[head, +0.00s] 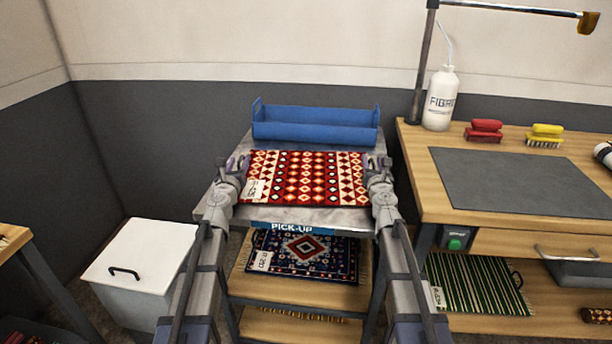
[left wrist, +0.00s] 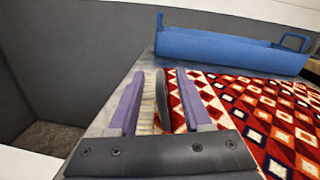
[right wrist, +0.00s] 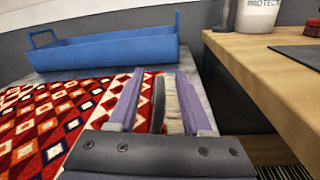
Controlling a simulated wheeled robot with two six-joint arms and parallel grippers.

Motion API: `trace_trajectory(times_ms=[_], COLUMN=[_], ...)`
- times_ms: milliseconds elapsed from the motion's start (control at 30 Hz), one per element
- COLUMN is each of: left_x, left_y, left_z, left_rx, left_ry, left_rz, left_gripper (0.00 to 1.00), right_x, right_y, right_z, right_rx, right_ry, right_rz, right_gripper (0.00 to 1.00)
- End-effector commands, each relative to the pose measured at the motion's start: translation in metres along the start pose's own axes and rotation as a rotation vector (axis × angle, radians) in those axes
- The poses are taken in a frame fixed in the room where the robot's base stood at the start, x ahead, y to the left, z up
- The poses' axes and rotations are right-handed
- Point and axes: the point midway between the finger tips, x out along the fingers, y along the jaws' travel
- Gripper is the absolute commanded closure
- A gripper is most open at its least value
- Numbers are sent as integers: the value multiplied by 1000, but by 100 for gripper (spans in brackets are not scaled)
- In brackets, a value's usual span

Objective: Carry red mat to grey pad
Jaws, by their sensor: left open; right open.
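The red mat (head: 305,178), with white and dark diamond patterns, lies flat on the top shelf of a metal rack marked PICK-UP. A paper tag lies on its left front part. My left gripper (head: 237,165) is open at the mat's left edge; its jaws straddle the fringe in the left wrist view (left wrist: 160,102). My right gripper (head: 376,164) is open at the mat's right edge, with fringe between its jaws in the right wrist view (right wrist: 168,102). The grey pad (head: 520,182) lies bare on the wooden workbench at the right.
A blue tray (head: 315,131) stands behind the mat. A blue patterned mat (head: 310,256) lies on the shelf below. The bench (head: 440,205) holds a white bottle (head: 439,105), a red brush (head: 484,130) and a yellow brush (head: 546,135) behind the pad. A white bin (head: 140,262) stands left.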

Motion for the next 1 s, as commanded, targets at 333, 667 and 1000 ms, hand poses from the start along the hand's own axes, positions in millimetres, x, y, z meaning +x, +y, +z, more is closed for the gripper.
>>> trace_trajectory(times_ms=[333, 667, 1000], left_x=[3, 3, 3], left_y=[0, 0, 0], left_z=[0, 0, 0], left_rx=[0, 0, 0], left_ry=[0, 0, 0], left_rz=[0, 0, 0], left_gripper=[52, 89, 100], right_x=[4, 4, 4], right_y=[0, 0, 0], right_z=[0, 0, 0], right_rx=[0, 0, 0], right_ry=[0, 0, 0], right_rz=[0, 0, 0], right_gripper=[52, 89, 100])
